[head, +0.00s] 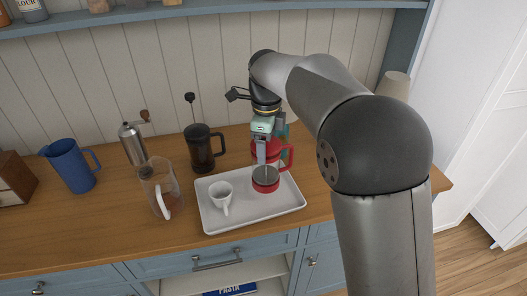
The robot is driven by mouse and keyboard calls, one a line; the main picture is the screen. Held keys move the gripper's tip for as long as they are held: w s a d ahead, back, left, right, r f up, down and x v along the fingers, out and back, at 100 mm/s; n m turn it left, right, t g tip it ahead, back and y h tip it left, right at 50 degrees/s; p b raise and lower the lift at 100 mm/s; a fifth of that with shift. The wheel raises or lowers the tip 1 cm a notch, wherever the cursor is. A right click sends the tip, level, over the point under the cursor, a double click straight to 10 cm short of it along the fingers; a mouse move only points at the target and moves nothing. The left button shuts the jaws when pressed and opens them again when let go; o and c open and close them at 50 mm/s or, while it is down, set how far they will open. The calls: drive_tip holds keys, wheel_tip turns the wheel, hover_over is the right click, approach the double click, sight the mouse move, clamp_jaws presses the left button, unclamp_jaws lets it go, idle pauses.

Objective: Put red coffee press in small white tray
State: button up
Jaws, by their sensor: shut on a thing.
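The red coffee press (266,184) has a clear body, a red base and a red handle on its right side. My gripper (262,155) points down from above and is shut on the press, which looks upright. The press's upper part is partly hidden by the gripper. Its base overlaps the back right part of the small white tray (250,217) in the head view. I cannot tell whether the base touches the tray or hangs just above it. A white cup (220,191) stands in the left part of the tray.
A glass pitcher (158,183) stands close to the tray's left side. A black coffee press (204,156) stands behind the tray. A metal grinder (134,148) and a blue jug (70,167) are further left. The tray's front right area is clear.

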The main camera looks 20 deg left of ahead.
drive_tip(key=f, duration=0.3)
drive_tip(key=shift+w+a+f, duration=0.25)
drive_tip(key=shift+a+f, duration=0.05)
drive_tip(key=shift+a, duration=0.1)
drive_tip(key=shift+f, duration=0.25)
drive_tip(key=shift+f, duration=0.2)
drive_tip(key=o, duration=1.5)
